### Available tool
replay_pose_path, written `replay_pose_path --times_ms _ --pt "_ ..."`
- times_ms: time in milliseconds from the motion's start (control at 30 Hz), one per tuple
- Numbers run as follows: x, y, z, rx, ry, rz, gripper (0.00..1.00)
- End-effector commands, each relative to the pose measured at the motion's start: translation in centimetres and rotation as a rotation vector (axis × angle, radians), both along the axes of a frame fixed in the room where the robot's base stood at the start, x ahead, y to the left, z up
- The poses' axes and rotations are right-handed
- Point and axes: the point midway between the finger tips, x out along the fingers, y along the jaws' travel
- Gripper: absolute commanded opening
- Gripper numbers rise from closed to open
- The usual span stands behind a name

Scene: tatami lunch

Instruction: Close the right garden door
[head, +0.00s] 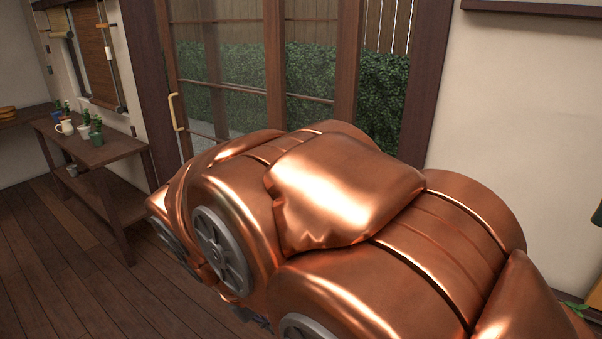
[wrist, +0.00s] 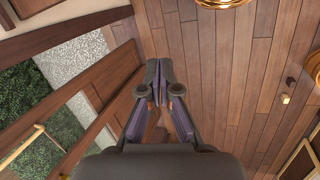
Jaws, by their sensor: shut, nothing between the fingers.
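The garden doors are wood-framed glass panels in the back wall of the head view. The right garden door (head: 348,70) stands partly slid to the left, its panel overlapping the left one. A clear gap with a hedge (head: 384,95) behind it lies between its edge and the right jamb (head: 428,75). A brass handle (head: 176,112) is on the left panel. In the wrist view my gripper (wrist: 158,82) is shut and empty above the floor, right of the door frames and apart from them. My copper arm hides the doors' lower part and my gripper in the head view.
A dark wooden bench (head: 112,150) with small pots and a white jug (head: 65,127) stands at the left. The wooden floor (head: 50,260) at the left is clear.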

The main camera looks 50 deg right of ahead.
Motion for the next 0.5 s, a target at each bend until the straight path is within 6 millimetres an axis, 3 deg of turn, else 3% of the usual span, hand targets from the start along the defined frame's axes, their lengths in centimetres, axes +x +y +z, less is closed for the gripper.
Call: replay_pose_path --times_ms 33,200,500 --pt "1.4 -2.8 -1.0 -0.077 -0.006 -0.025 0.00" --pt "5.5 -12.1 -0.3 -0.342 -0.028 -0.070 0.00" --pt "12.7 -26.3 2.3 -0.763 -0.057 -0.052 0.00"
